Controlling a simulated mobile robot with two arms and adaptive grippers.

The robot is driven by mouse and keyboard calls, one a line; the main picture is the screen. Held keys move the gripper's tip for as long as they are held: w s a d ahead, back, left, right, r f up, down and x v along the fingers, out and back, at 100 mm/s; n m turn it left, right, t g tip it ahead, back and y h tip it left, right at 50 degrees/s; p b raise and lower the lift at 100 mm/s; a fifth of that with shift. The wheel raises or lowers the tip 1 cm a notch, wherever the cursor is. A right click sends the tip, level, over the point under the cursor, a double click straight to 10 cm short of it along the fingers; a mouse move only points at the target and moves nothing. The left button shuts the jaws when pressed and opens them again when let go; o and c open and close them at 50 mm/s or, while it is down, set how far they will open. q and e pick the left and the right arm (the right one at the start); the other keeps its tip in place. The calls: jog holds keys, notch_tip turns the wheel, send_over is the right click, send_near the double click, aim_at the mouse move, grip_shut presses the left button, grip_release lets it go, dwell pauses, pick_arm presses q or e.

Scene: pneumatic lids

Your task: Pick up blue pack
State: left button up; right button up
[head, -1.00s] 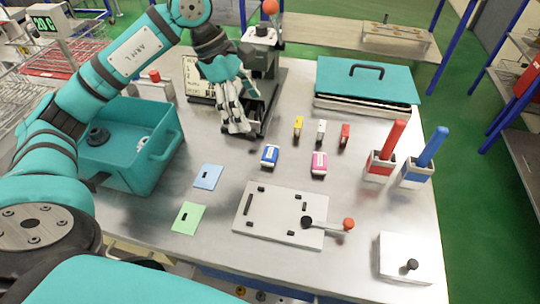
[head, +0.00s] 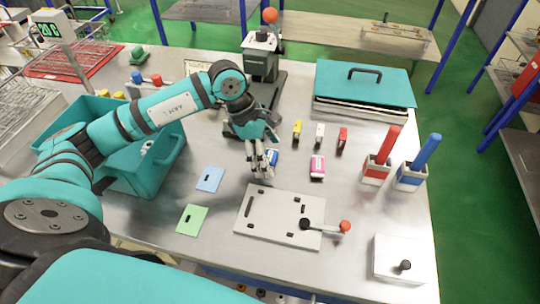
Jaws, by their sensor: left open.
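The blue pack (head: 272,157) is a small blue and white block lying on the metal table, left of the pink pack (head: 317,166). My left gripper (head: 262,174) is pointed down over it, with its open fingers at the pack's left side and partly covering it. I cannot tell whether the fingers touch it. My right gripper is not in view.
A grey plate fixture (head: 275,222) with an orange-knobbed lever lies just in front. Yellow (head: 297,128), white (head: 320,132) and red (head: 342,137) pieces stand behind. A teal bin (head: 125,178) is at left. Blue (head: 210,179) and green (head: 191,219) cards lie left of the plate.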

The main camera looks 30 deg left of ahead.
pick_arm(q)
jog(key=shift+c, duration=0.2)
jog(key=c, duration=1)
jog(key=shift+r, duration=0.1)
jog(key=shift+c, duration=0.2)
